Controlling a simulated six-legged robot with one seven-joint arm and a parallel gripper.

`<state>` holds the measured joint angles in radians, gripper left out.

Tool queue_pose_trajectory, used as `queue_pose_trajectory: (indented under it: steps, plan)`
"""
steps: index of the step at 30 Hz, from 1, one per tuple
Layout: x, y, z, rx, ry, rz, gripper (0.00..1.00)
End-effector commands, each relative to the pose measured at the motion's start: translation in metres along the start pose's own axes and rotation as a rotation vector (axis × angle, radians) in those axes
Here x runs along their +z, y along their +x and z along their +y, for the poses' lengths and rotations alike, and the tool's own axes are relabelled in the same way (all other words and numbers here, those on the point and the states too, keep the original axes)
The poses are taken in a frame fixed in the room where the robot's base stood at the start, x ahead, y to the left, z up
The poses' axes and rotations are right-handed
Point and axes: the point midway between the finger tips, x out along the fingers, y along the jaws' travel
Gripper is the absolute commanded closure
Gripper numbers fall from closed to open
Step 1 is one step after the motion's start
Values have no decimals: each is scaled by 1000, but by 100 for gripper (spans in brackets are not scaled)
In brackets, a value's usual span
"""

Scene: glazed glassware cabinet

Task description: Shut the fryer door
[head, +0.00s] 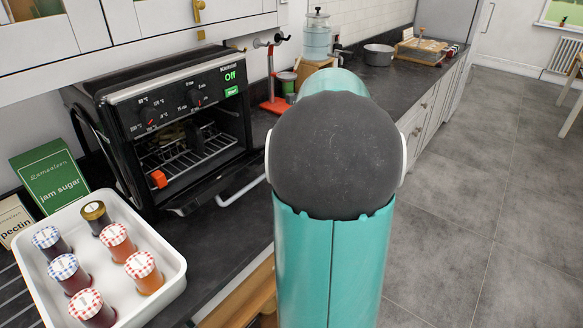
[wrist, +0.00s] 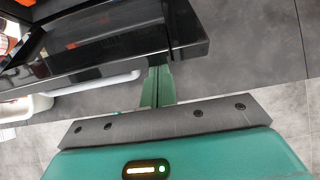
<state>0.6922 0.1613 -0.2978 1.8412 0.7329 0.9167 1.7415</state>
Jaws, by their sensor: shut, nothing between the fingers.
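The fryer (head: 128,112) is a black countertop oven with a lit panel reading "Off". Its front is open, showing a wire rack and an orange block inside. Its door (head: 200,190) is folded down and outward, with a pale bar handle (head: 241,190). In the wrist view the dark glossy door (wrist: 110,52) spans the upper left, with the handle (wrist: 100,84) along its near side. My gripper (wrist: 158,72) is shut and empty, its green fingertips at the door's near edge; I cannot tell whether they touch. My arm hides the gripper in the head view.
A white tray (head: 172,288) of several jars stands left of the fryer, with jam sugar (head: 48,178) and pectin (head: 14,222) boxes behind. Grey floor is clear at right.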

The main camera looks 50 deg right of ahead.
Motion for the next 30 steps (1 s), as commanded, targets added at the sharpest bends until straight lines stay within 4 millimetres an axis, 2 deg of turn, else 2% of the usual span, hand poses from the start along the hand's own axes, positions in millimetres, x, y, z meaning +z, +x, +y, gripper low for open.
queue_pose_trajectory:
  steps: [1,9,18,30]
  plan:
    - [12,-4,1,0,-11,33,100]
    - [56,-21,1,2,-8,255,100]
    - [105,-26,1,3,-3,479,100]
    - [163,-18,0,3,0,468,100]
